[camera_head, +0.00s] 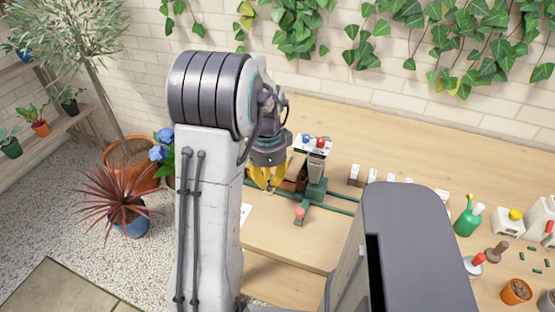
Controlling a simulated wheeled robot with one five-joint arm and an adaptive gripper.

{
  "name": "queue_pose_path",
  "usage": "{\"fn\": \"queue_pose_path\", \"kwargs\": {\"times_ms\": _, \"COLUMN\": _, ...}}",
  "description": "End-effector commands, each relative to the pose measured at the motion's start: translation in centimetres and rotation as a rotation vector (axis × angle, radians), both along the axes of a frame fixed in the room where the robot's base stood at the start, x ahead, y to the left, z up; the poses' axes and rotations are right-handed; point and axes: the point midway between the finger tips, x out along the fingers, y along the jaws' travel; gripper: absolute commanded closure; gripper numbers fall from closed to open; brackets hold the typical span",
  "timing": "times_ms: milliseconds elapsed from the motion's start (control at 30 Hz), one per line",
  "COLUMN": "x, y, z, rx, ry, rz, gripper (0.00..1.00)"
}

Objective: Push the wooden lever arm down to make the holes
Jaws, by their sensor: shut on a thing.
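A green press stand (317,188) with a white top bearing a blue and a red knob stands on the wooden bench. A brown piece, seemingly the wooden lever arm (291,185), extends left from the stand toward my fingers. My gripper (268,181), with yellow fingers, points down at the left side of the stand and is shut on the lever's end. The fingers and my arm hide the exact grip. A green foot with a pink-red knob (299,213) reaches forward from the stand.
Small white-and-brown blocks (373,176) stand in a row to the right. A green bottle (467,220), small pots and tools crowd the bench's right end. Potted plants (130,205) stand on gravel at the left. A brick wall with ivy runs behind.

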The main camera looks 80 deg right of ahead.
Motion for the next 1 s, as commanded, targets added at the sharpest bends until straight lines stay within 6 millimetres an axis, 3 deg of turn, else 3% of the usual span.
{"fn": "queue_pose_path", "kwargs": {"times_ms": 1000, "x": 0.0, "y": 0.1, "z": -1.3, "rx": 0.001, "ry": 0.000, "rz": -0.001, "gripper": 1.00}}
